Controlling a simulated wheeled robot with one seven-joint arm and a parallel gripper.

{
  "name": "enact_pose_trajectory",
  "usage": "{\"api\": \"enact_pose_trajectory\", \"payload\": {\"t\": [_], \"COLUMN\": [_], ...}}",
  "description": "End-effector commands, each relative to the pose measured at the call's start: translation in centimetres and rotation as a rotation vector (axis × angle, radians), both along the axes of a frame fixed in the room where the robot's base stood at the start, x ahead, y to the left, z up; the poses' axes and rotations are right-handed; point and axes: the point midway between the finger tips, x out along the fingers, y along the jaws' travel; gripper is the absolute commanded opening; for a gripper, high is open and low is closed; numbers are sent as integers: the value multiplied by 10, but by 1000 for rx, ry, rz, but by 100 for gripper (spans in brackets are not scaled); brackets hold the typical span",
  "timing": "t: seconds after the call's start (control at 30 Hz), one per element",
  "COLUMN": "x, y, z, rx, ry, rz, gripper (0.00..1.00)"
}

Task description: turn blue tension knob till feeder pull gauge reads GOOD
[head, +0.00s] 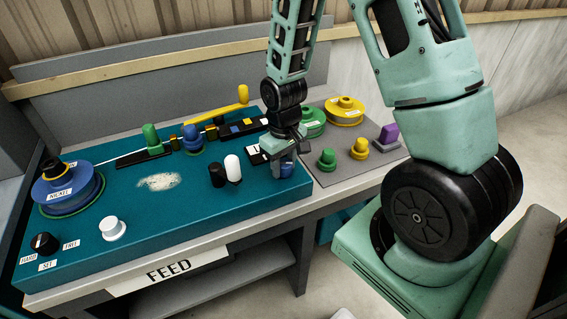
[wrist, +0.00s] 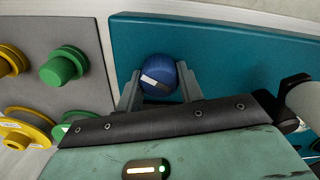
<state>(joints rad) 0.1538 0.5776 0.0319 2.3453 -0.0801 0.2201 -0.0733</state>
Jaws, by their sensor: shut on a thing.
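A round blue knob (wrist: 158,72) with a pale stripe across it stands between my fingers in the wrist view. It is near the right edge of the teal feeder panel (head: 110,190), where only part of it (head: 287,170) shows in the head view. My gripper (wrist: 158,90) points down and is shut on this knob. In the head view my gripper (head: 286,168) hides part of it. A white plate with dark lettering (head: 255,155) beside my gripper is partly covered. I cannot tell if it is the pull gauge, and no GOOD reading is legible.
On the teal panel are a blue spool (head: 68,190), a black dial (head: 44,243), a white knob (head: 112,228), black and white posts (head: 233,168), and green and blue parts (head: 192,137) along a wire. A grey board (head: 340,175) with coloured knobs and spools lies right.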

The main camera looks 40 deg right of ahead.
Motion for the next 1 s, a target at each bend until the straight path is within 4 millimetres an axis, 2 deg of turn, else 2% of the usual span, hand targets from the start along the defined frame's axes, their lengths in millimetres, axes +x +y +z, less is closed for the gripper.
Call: {"api": "enact_pose_trajectory", "payload": {"t": [0.33, 0.9, 0.93, 1.0], "x": [1, 1, 1, 1], "y": [-1, -1, -1, -1], "z": [1, 1, 1, 1], "rx": [0, 0, 0, 0], "ry": [-3, -4, -4, -3], "rz": [-162, -195, -195, -195], "gripper": [14, 14, 45, 59]}}
